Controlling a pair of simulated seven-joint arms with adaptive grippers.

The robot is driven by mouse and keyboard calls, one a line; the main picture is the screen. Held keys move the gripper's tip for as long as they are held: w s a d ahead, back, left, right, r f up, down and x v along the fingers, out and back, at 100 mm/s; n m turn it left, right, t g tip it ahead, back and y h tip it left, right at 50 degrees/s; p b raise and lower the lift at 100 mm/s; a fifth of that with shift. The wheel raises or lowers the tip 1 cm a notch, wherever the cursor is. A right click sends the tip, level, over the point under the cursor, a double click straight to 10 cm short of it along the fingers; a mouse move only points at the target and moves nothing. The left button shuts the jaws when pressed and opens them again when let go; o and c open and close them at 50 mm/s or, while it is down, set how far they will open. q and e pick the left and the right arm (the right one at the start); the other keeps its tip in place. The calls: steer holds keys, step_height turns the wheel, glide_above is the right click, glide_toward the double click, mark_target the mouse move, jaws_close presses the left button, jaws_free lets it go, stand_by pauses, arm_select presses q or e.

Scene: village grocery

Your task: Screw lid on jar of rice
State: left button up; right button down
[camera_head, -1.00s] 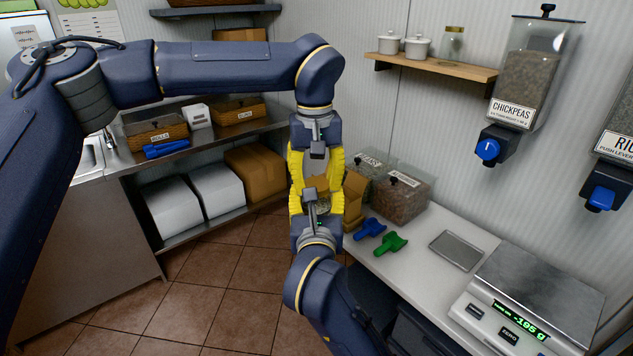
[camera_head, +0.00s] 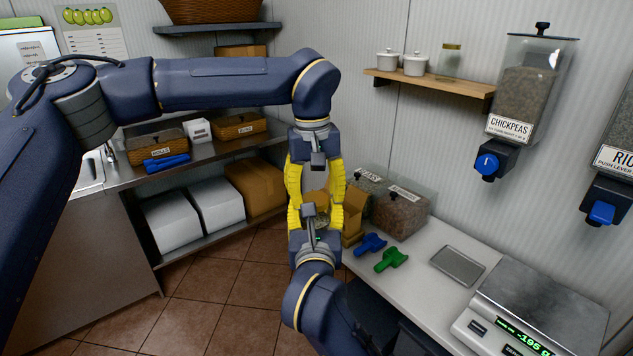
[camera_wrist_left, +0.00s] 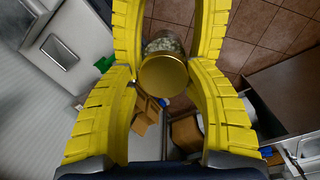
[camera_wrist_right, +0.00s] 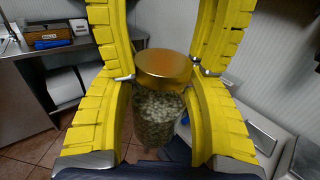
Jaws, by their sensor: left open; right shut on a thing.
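The jar of rice (camera_wrist_right: 157,115) is clear glass with pale contents and stands upright in the right wrist view. Its gold lid (camera_wrist_right: 166,68) sits on the jar's mouth; how tightly it is screwed cannot be told. The lid also shows from above in the left wrist view (camera_wrist_left: 163,77). My right gripper (camera_head: 316,218) is below, shut on the jar, with yellow fingers on both sides of the glass. My left gripper (camera_head: 316,178) is above, pointing down and open, its fingers on either side of the lid. In the head view the fingers mostly hide the jar.
The white counter holds a cardboard box (camera_head: 353,214), a blue scoop (camera_head: 370,243), a green scoop (camera_head: 391,259), a metal tray (camera_head: 457,266) and a scale (camera_head: 540,308). Bins (camera_head: 401,212) stand behind. Dispensers (camera_head: 528,85) hang at the right. Floor at the left is clear.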

arm_select(q)
steer(key=n, duration=0.7)
steer(key=shift+w+a+r, duration=0.1)
steer(key=shift+a+r, duration=0.1)
steer(key=shift+r, duration=0.2)
steer(key=n, duration=0.3)
steer(key=r+n, duration=0.1)
steer(key=n, duration=0.5)
steer(key=shift+d+r, duration=0.1)
steer(key=shift+r, duration=0.2)
steer(key=n, duration=0.5)
steer(key=shift+r, duration=0.3)
steer(key=n, duration=0.3)
steer(key=r+n, duration=0.1)
steer(key=n, duration=0.8)
steer(key=shift+r+n, duration=0.3)
steer(key=shift+r, duration=0.1)
steer(key=n, duration=0.4)
steer(key=shift+r+n+y, duration=0.3)
steer(key=shift+n, duration=0.1)
steer(key=n, duration=0.3)
steer(key=r+n, duration=0.1)
steer(key=n, duration=0.2)
steer(key=shift+s, duration=0.2)
steer(key=n, duration=0.6)
steer(key=shift+r, duration=0.35)
